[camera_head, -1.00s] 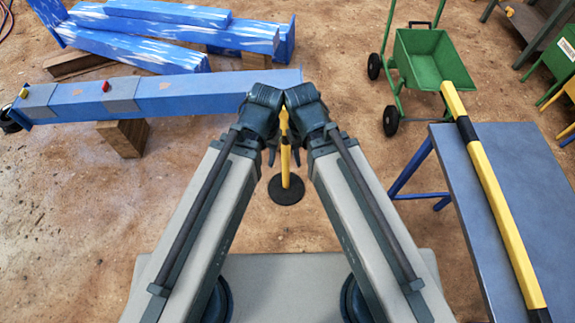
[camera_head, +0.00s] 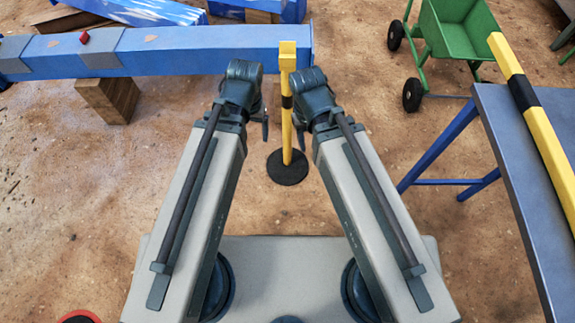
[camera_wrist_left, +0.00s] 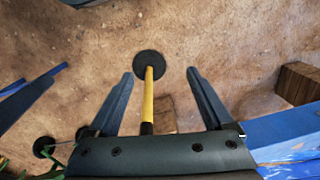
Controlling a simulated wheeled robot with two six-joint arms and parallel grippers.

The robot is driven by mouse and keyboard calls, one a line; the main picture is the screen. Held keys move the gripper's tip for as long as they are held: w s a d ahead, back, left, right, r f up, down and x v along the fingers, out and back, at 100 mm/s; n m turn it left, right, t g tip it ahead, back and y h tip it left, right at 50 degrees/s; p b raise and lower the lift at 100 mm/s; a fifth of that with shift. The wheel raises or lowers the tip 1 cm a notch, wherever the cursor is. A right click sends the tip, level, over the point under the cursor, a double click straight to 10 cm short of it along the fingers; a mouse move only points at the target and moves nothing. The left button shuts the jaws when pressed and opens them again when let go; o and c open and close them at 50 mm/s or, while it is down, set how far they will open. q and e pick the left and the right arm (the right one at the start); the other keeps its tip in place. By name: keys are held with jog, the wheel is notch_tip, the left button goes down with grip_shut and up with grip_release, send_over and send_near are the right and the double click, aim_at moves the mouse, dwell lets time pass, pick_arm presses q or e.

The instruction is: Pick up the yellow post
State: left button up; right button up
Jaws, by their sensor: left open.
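The yellow post (camera_head: 287,130) stands upright on the ground, with a black band and a round black base (camera_head: 287,167). In the head view it shows in the gap between my two arms. My left gripper (camera_head: 265,122) is left of the post and looks apart from it. In the left wrist view my left gripper (camera_wrist_left: 158,74) is open and empty, and the post (camera_wrist_left: 148,98) shows between its fingers, its upper end hidden by the gripper body. My right gripper (camera_head: 300,136) is just right of the post, its jaws mostly hidden.
A blue beam (camera_head: 190,50) on wooden blocks (camera_head: 108,98) lies behind and left of the post. A blue table (camera_head: 520,170) with a yellow and black bar (camera_head: 545,135) stands at right. A green wheelbarrow (camera_head: 455,35) is behind it. The ground around the post's base is clear.

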pick_arm(q)
jog(key=w+a+f+n+t+h+b, duration=0.1)
jog(key=w+f+n+h+b, duration=0.15)
jog(key=f+b, duration=1)
jog(key=w+a+f+n+h+b, duration=0.1)
jog(key=w+f+n+b, duration=0.15)
jog(key=f+b, duration=0.95)
jog(key=w+d+r+n+t+h, duration=0.45)
jog(key=w+r+n+h, duration=0.3)
jog(key=n, duration=0.45)
jog(key=w+a+r+n+t+h, duration=0.1)
jog(key=w+r+n+t+h, duration=0.15)
jog(key=r+n, duration=0.3)
jog(key=w+a+r+n+t+h, duration=0.1)
jog(key=r+n+t+h, duration=0.15)
jog(key=r+n, duration=0.3)
jog(key=r+p+x, duration=0.1)
jog(key=x, duration=1.3)
jog(key=shift+r+m+y+p, duration=0.25)
jog(key=shift+m+y+p, duration=0.05)
jog(key=shift+m+y, duration=0.1)
jog(key=shift+d, duration=0.15)
grip_shut()
